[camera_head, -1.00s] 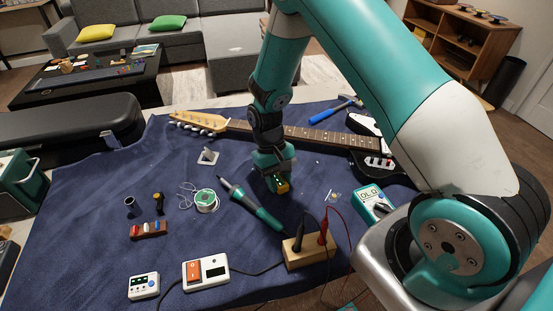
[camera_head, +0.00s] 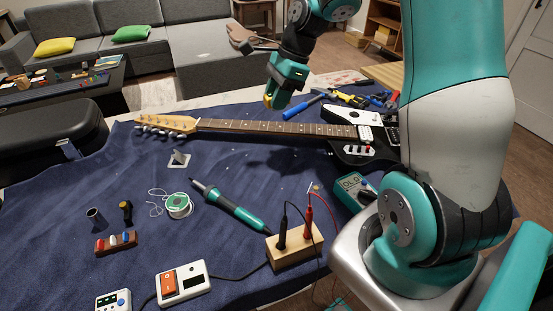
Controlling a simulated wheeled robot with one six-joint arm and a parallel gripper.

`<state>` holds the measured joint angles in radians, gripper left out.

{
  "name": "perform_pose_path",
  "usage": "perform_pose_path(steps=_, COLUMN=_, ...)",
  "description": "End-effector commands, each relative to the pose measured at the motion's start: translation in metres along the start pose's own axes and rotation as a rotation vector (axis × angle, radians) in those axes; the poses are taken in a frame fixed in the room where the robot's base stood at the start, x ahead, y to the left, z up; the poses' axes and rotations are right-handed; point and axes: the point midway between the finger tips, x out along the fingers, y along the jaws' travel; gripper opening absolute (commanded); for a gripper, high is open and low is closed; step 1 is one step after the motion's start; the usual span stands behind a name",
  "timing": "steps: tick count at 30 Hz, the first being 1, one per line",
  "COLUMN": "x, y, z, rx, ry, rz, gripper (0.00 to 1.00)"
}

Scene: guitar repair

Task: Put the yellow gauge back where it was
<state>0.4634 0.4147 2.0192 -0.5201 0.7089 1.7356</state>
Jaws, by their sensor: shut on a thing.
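My gripper (camera_head: 272,98) is beyond the guitar neck, near the far edge of the table, and appears raised above it. It is shut on a small yellow thing, likely the yellow gauge (camera_head: 267,101), of which only a bit shows at the jaw tips. The rest of it is hidden by the jaws. The electric guitar (camera_head: 260,127) lies across the blue cloth in front of the gripper, with its body (camera_head: 350,150) at the right.
In front are a soldering iron (camera_head: 230,206), a solder spool (camera_head: 178,206), a wooden block (camera_head: 293,246) with probes, and a multimeter (camera_head: 352,188). The cloth at left centre is mostly clear.

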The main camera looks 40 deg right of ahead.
Motion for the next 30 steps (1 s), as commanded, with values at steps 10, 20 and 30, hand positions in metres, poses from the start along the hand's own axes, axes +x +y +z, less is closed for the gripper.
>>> perform_pose_path(steps=10, x=0.093, y=0.001, z=-0.037, rx=-0.002, ry=0.000, rz=0.009, gripper=0.05)
perform_pose_path(steps=20, x=0.131, y=0.001, z=-0.053, rx=-0.003, ry=0.001, rz=0.006, gripper=0.05)
perform_pose_path(steps=30, x=0.162, y=0.000, z=-0.066, rx=-0.005, ry=0.001, rz=0.002, gripper=0.05)
